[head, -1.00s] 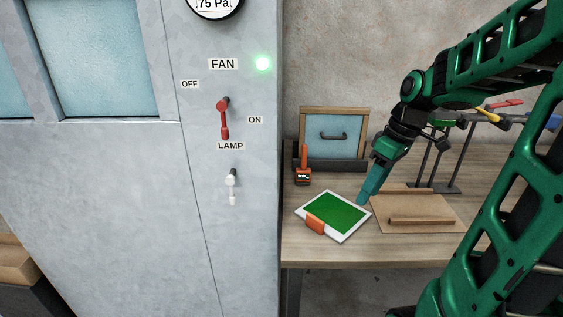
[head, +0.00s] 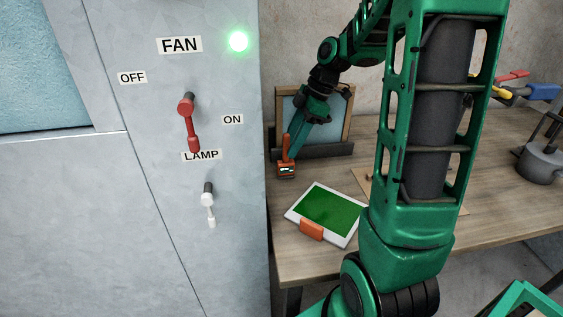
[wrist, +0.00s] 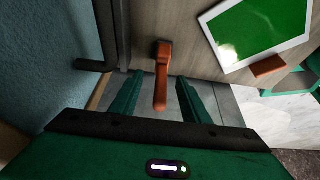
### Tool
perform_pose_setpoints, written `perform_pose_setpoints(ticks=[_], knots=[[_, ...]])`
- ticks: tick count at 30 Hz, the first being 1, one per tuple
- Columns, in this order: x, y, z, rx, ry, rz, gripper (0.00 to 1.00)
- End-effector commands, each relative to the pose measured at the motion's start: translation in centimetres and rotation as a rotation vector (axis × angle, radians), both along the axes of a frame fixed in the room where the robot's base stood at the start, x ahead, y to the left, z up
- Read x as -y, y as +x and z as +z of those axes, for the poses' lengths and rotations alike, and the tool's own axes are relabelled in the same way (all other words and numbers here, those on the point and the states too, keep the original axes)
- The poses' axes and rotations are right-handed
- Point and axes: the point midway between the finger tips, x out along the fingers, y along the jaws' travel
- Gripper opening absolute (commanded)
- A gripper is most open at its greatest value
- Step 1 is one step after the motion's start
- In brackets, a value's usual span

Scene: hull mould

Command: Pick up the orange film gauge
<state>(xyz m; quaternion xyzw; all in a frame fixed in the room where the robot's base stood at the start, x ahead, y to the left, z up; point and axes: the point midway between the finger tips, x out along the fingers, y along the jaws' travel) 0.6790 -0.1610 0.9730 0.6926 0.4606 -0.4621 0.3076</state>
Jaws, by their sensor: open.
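The orange film gauge (head: 286,170) stands upright on the wooden table, with a small display low on its body and a narrow handle above. In the wrist view the gauge (wrist: 162,75) shows between the two fingers of my gripper (wrist: 160,84). My gripper is open, with a gap on each side of the gauge. In the head view my gripper (head: 294,146) is beside the gauge's upper part; its fingers overlap there, and I cannot tell whether they touch the gauge.
A white tablet with a green screen (head: 330,209) and an orange grip lies in front of the gauge. A framed blue panel (head: 342,122) stands behind. The grey cabinet (head: 232,250) is close on the left. A grey pot (head: 541,163) sits at right.

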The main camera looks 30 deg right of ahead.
Motion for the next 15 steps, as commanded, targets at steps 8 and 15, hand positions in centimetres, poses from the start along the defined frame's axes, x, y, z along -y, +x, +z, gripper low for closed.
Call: perform_pose_setpoints(ticks=[8, 15], knots=[[-1.1, 0.4, -2.0, -0.002, 0.000, 0.004, 0.42], [-2.9, 0.9, -4.7, -0.004, 0.001, 0.005, 0.42]])
